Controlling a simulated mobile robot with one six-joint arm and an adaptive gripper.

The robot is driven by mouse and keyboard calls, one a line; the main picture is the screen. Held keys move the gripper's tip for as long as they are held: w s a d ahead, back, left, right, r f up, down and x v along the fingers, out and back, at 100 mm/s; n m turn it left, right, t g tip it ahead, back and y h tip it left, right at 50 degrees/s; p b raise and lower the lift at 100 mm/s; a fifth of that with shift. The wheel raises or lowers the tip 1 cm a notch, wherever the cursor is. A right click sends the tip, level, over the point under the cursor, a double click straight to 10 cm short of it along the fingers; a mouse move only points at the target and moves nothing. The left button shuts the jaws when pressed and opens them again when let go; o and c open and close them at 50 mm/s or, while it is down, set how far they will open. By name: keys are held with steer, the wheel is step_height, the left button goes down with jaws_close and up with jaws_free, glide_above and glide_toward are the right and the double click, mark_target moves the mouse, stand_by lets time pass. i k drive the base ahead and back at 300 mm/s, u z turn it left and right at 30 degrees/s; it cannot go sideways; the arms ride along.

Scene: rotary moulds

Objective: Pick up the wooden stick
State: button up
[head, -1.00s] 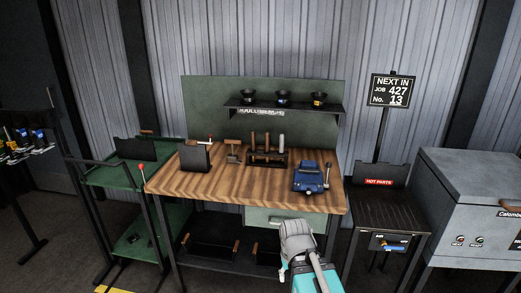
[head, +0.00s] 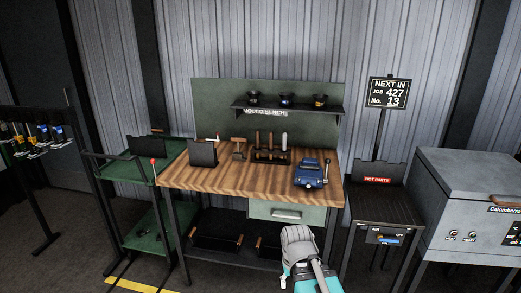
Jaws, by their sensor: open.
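A rack (head: 271,157) on the wooden workbench (head: 225,180) holds upright tools: two brown wooden-looking sticks or handles (head: 258,140) and one paler one (head: 284,141). A wooden mallet-like tool (head: 239,149) stands just left of the rack. I cannot tell which of these is the wooden stick. Part of my grey and teal arm (head: 299,246) shows at the bottom, in front of the bench and apart from the rack. My gripper's fingers are not visible.
A blue vise (head: 310,174) sits at the bench's right. A black holder (head: 202,153) stands on its left. A green cart (head: 135,172) is to the left, and a dark hot-parts stand (head: 385,205) and grey machine (head: 470,190) are to the right. Dark floor lies in front.

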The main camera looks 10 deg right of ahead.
mark_target(271, 148)
steer(key=z, duration=0.05)
steer(key=k, duration=0.3)
steer(key=z, duration=1.5)
steer(key=i, duration=1.7)
steer(key=u, duration=0.05)
